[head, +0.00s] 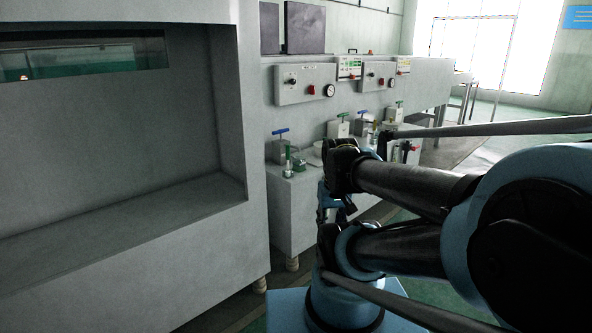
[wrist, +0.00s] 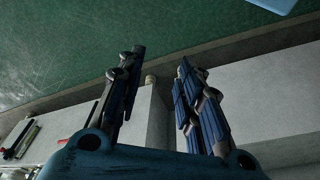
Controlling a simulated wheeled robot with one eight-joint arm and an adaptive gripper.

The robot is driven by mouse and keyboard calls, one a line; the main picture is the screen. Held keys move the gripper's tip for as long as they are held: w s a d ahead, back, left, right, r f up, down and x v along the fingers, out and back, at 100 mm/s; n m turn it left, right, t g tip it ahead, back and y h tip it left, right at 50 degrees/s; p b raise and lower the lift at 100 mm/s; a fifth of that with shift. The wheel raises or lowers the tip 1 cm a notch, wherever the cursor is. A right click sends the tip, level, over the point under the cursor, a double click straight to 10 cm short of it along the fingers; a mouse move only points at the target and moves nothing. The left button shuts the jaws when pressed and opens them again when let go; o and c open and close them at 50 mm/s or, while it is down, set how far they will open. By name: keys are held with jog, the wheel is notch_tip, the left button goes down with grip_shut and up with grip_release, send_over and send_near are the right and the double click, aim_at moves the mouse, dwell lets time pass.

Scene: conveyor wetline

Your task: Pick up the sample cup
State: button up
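My gripper (wrist: 160,60) shows in the wrist view with its two dark fingers spread apart and nothing between them. I cannot make out a sample cup for certain. In the head view, small items stand on the grey bench (head: 290,182), among them a green-topped item (head: 288,160) and a pale, round, bowl-like item (head: 314,158); they are too small to identify. My arm covers the right part of this bench. In the wrist view no cup shows near the fingers.
A large grey housing (head: 252,150) with a recess fills the left. The wrist view shows green floor (wrist: 60,50) beyond a grey edge.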

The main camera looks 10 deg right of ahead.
jog(key=shift+o, duration=1.4)
jog(key=o, duration=0.6)
jog(key=shift+s+a+r, duration=0.1)
jog(key=shift+a+r, duration=0.2)
jog(key=shift+r, duration=0.25)
jog(key=shift+o, duration=0.2)
jog(key=w+a+r+m+t+y, duration=0.1)
jog(key=w+a+r+m+y, duration=0.3)
jog(key=w, duration=0.8)
jog(key=w+d+m+t+y, duration=0.15)
jog(key=w+m, duration=0.35)
jog(key=w, duration=0.7)
jog(key=w+a+r+m+t+y, duration=0.2)
jog(key=w+m, duration=0.3)
jog(key=w, duration=0.7)
jog(key=w+d+f+m+t+y, duration=0.2)
jog(key=w+d+m, duration=0.1)
jog(key=w, duration=0.5)
jog(key=m+t+y, duration=0.1)
jog(key=m+t, duration=0.5)
jog(key=m, duration=0.6)
send_near(303, 164)
jog(key=x, duration=1.3)
jog(key=shift+a+f, duration=0.1)
